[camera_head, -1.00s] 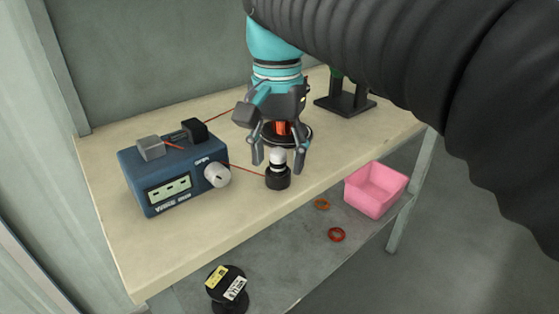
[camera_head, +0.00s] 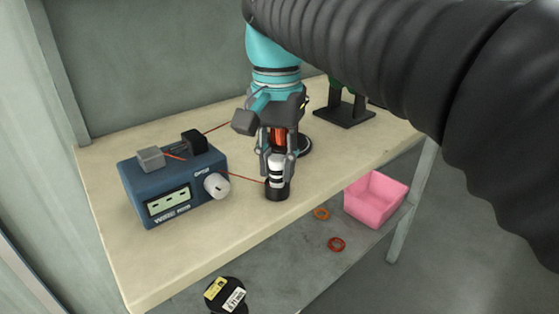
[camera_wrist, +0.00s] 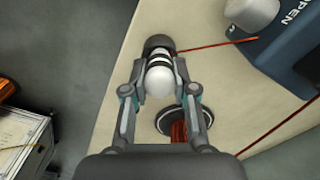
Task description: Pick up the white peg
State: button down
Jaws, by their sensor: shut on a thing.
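The white peg (camera_head: 276,173) stands upright in a black round holder (camera_head: 277,191) near the table's front edge; dark bands ring it. In the wrist view the peg's rounded white top (camera_wrist: 160,82) lies between the fingers, with the black holder (camera_wrist: 158,43) beyond it. My gripper (camera_head: 277,166) points down from above and is shut on the peg, one finger on each side. The peg's lower end is hidden in the holder.
A blue wire box (camera_head: 180,188) with a white knob (camera_head: 216,185) stands left of the gripper. A spool with copper winding (camera_head: 304,146) is close behind. A black stand (camera_head: 345,112) is farther back. A pink bin (camera_head: 375,200) and rings (camera_head: 336,244) lie on the lower shelf.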

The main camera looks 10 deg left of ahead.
aim_at(281, 156)
jog(key=r, duration=0.3)
jog(key=shift+w+d+r+p, duration=0.2)
jog(key=shift+d+r+p, duration=0.1)
jog(key=shift+r, duration=0.1)
jog(key=w+d+r+p, duration=0.1)
jog(key=w+d+r, duration=0.4)
jog(key=d, duration=0.4)
jog(key=shift+d+r, duration=0.35)
jog(key=shift+r, duration=0.3)
jog(key=shift+w, duration=0.1)
